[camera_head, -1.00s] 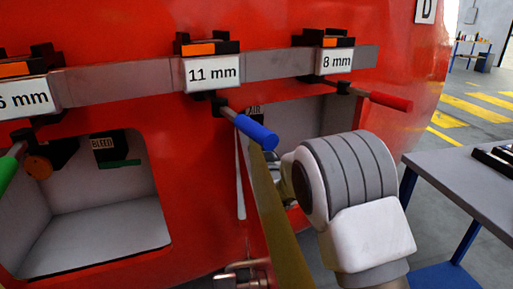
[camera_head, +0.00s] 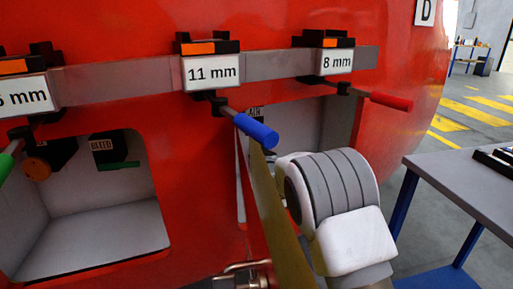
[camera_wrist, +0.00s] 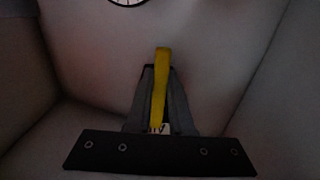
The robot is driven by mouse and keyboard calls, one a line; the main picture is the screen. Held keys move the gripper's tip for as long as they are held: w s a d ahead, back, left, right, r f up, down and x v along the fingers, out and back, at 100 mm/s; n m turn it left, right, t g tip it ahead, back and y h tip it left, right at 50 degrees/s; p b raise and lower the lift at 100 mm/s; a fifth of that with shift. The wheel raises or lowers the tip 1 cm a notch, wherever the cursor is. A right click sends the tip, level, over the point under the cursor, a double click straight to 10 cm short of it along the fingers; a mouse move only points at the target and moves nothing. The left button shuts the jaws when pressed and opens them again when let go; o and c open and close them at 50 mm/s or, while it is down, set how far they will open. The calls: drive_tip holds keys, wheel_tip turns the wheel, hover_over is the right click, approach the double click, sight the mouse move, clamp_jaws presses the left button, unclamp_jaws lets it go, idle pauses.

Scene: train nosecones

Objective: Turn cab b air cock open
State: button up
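The air cock's yellow handle (camera_wrist: 162,75) stands roughly upright in the middle of the wrist view. My gripper (camera_wrist: 161,72) has one grey finger close on each side of it and looks shut on it. The handle's top sticks out past the fingertips. A partly covered label (camera_wrist: 157,128) shows at the handle's lower end. In the head view the AIR label (camera_head: 256,112) is at the top of the right-hand recess (camera_head: 308,125). My wrist fills the front of that recess, and the handle and fingers are hidden there.
An olive panel (camera_head: 268,200) stands edge-on left of my wrist. A blue-handled lever (camera_head: 256,131) and a red-handled lever (camera_head: 390,101) stick out above. The BLEED recess (camera_head: 95,235) is at left, a table (camera_head: 470,190) at right. A gauge (camera_wrist: 127,2) shows in the wrist view.

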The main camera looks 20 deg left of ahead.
clamp_jaws()
idle(1.0)
